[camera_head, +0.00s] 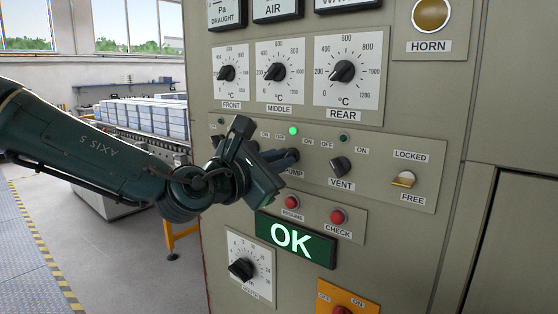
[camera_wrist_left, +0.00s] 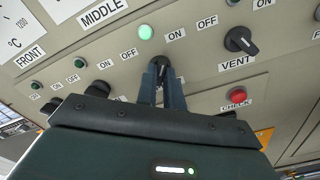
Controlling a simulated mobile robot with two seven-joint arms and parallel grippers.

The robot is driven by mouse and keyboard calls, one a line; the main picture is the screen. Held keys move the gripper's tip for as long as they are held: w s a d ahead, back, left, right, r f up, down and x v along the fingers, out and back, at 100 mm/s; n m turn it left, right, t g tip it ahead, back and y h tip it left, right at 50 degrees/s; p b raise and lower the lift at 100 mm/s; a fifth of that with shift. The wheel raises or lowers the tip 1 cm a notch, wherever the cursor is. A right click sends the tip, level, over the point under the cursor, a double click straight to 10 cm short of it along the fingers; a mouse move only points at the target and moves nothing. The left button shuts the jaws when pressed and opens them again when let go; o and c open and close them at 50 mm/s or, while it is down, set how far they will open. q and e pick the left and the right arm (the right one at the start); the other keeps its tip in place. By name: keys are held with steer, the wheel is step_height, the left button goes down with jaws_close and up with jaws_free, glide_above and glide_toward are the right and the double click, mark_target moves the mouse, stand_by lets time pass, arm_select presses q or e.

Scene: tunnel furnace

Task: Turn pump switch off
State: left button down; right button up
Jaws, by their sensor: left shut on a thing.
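The pump switch is a dark knob (camera_wrist_left: 161,62) on the beige control panel, below a lit green lamp (camera_head: 293,130). The lamp also glows in the left wrist view (camera_wrist_left: 145,32). In the head view the fingers of my left gripper (camera_head: 289,158) cover most of the knob and part of the PUMP label (camera_head: 295,173). In the left wrist view the two fingers (camera_wrist_left: 162,76) close around the knob. My left gripper is shut on it. Which way the knob points cannot be told clearly. My right gripper is not in view.
The vent switch (camera_head: 341,167) sits just right of the fingers, with a LOCKED/FREE toggle (camera_head: 403,179) beyond. Red buttons (camera_head: 338,217) and a green OK display (camera_head: 294,239) lie below. Temperature dials (camera_head: 342,72) are above. Open floor (camera_head: 110,255) lies left of the panel.

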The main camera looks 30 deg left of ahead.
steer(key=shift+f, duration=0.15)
arm_select(q)
steer(key=shift+n+b, duration=2.35)
steer(key=shift+n, duration=4.65)
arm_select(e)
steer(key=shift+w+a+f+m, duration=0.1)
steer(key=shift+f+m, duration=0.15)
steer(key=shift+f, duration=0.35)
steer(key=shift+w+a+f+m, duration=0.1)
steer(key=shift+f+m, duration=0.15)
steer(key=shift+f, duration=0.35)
arm_select(q)
steer(key=c, duration=1.5)
jaws_free()
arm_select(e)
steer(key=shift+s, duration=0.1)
